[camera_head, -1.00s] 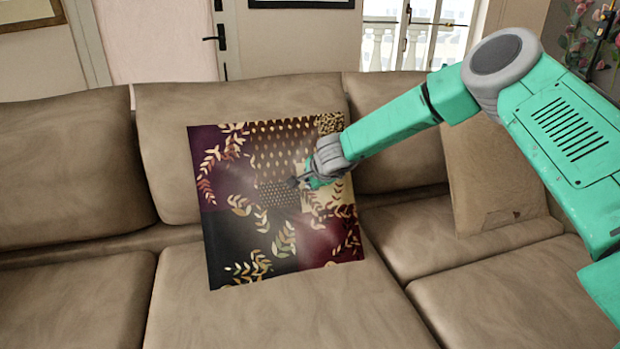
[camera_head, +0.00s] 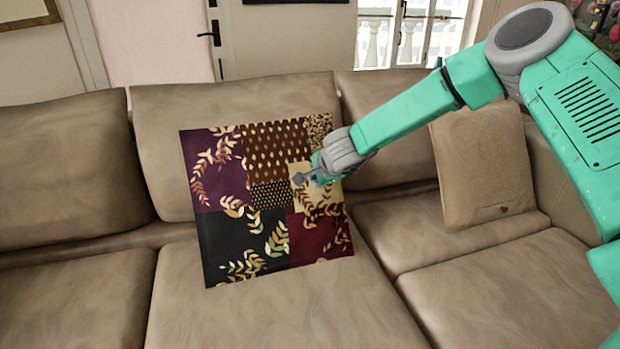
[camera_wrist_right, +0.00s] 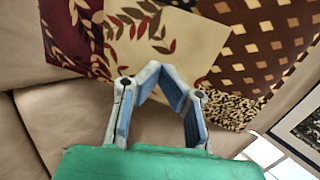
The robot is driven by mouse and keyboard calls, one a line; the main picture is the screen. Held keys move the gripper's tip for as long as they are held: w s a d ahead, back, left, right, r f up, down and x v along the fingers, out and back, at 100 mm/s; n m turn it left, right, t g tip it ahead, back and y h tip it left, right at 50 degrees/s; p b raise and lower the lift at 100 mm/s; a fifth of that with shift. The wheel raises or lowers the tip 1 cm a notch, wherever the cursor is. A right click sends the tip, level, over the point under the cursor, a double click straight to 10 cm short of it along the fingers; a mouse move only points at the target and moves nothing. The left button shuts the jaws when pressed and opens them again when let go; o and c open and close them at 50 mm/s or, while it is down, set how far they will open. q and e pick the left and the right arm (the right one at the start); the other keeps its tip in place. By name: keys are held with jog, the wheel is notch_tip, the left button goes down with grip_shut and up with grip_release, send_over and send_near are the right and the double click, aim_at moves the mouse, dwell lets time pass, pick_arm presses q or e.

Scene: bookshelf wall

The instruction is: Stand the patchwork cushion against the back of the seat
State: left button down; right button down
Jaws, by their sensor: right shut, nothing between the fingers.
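The patchwork cushion (camera_head: 270,165) has maroon, black, brown and cream patches with leaf prints. It stands tilted back on the middle seat (camera_head: 270,315), leaning towards the seat's back (camera_head: 160,112). Its lower edge is on the seat. My right gripper (camera_head: 303,180) is at the cushion's right part, in front of the cream patch. In the right wrist view its fingers (camera_wrist_right: 158,70) are shut with nothing between them, and the cushion (camera_wrist_right: 130,45) fills the area beyond. I cannot tell whether the fingertips touch it. My left gripper is not in view.
A plain tan cushion (camera_head: 485,170) leans at the sofa's right end, behind my right arm. The left seat (camera_head: 70,300) and right seat (camera_head: 520,290) are bare. A door (camera_head: 150,45) and a window (camera_head: 410,30) are behind the sofa.

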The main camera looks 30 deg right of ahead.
jog(key=p+v, duration=0.1)
jog(key=v, duration=0.4)
jog(key=shift+a+r, duration=0.2)
jog(key=shift+d, duration=0.15)
jog(key=s+a+f+n+g+p, duration=0.1)
jog(key=s+a+f+n+g, duration=0.1)
jog(key=s+a+f+n, duration=0.5)
jog(key=s+a+f+n+g+p, duration=0.1)
jog(key=s+a+f+n, duration=0.25)
jog(key=s+f, duration=0.7)
jog(key=s+f+n+g+y+p, duration=0.1)
jog(key=s+n+g, duration=0.4)
jog(key=s, duration=2)
jog(key=n+p, duration=0.1)
jog(key=n, duration=0.3)
jog(key=shift+s+a+f+n, duration=0.25)
jog(key=shift+s+f+n, duration=0.05)
jog(key=shift+f+n, duration=0.05)
